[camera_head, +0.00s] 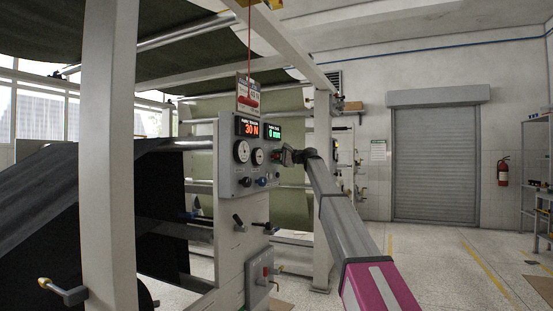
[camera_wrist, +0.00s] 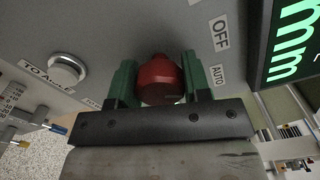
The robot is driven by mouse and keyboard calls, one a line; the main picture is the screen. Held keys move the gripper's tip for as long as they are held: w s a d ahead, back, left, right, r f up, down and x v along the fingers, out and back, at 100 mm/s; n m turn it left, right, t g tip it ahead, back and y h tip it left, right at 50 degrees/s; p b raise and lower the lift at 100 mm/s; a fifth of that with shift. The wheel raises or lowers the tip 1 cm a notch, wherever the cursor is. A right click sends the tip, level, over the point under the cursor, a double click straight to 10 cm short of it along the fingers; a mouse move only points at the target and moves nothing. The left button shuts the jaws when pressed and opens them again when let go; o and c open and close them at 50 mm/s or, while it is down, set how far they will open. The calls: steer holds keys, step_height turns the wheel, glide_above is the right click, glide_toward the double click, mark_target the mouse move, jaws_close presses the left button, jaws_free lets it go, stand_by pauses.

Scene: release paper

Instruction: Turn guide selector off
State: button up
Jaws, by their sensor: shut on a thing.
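The grey control panel (camera_head: 230,186) faces me in the head view, at the machine's near end. In the wrist view a round red selector knob (camera_wrist: 160,76) sits on the panel (camera_wrist: 120,25). An "OFF" label (camera_wrist: 221,31) and an "AUTO" label (camera_wrist: 217,75) are to its right. My gripper (camera_wrist: 157,85) is shut on the red knob, with one green finger on each side. In the head view my gripper (camera_head: 279,157) is at the panel's right side, below the green display. The knob's pointer mark cannot be made out.
The panel has a red "30 N" display (camera_head: 247,128), a green "mm" display (camera_head: 273,132) and two round gauges. In the wrist view a silver knob (camera_wrist: 67,71) is to the left. A white post (camera_head: 110,150) stands at the left; open floor lies right.

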steer(key=n, duration=0.4)
steer(key=shift+n, duration=0.4)
stand_by(0.4)
steer(key=o, duration=0.9)
steer(key=shift+o, duration=0.2)
steer(key=shift+d, duration=0.1)
steer(key=v, duration=1)
steer(key=shift+s+d, duration=0.2)
steer(key=shift+d, duration=0.1)
